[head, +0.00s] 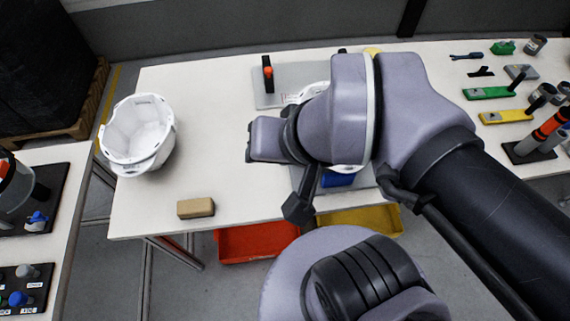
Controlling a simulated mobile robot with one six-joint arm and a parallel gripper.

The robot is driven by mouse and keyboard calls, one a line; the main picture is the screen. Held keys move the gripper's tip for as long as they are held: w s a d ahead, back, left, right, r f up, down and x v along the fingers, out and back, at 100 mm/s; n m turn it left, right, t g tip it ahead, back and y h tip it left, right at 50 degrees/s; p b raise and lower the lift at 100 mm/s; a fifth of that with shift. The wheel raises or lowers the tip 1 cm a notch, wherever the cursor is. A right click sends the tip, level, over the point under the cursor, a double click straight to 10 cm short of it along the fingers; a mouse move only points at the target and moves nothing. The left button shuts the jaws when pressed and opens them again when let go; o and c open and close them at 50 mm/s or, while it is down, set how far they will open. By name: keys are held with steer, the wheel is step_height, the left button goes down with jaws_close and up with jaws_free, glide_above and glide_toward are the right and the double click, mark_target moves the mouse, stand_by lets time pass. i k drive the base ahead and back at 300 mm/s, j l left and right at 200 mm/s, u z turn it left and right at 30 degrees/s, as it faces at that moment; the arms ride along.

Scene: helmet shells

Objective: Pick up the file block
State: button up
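A small tan block (196,208), which looks like the file block, lies flat near the front left edge of the white table. Its top is plain and nothing touches it. My arm reaches in from the right over the table. A dark part at the end of my arm, seemingly my gripper (299,207), hangs to the right of the block with a clear gap between them. My wrist hides most of the gripper, so its opening and both fingertips cannot be made out.
A white helmet shell (140,130) stands at the table's left. Another white shell, a grey board (290,75) and a blue part (338,179) are partly behind my arm. Red (255,241) and yellow (370,219) bins sit below the front edge. Tools (490,92) lie at right.

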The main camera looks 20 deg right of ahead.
mark_target(202, 208)
steer(key=j+z, duration=0.5)
steer(key=k+j+z, duration=0.2)
steer(key=j+z, duration=0.3)
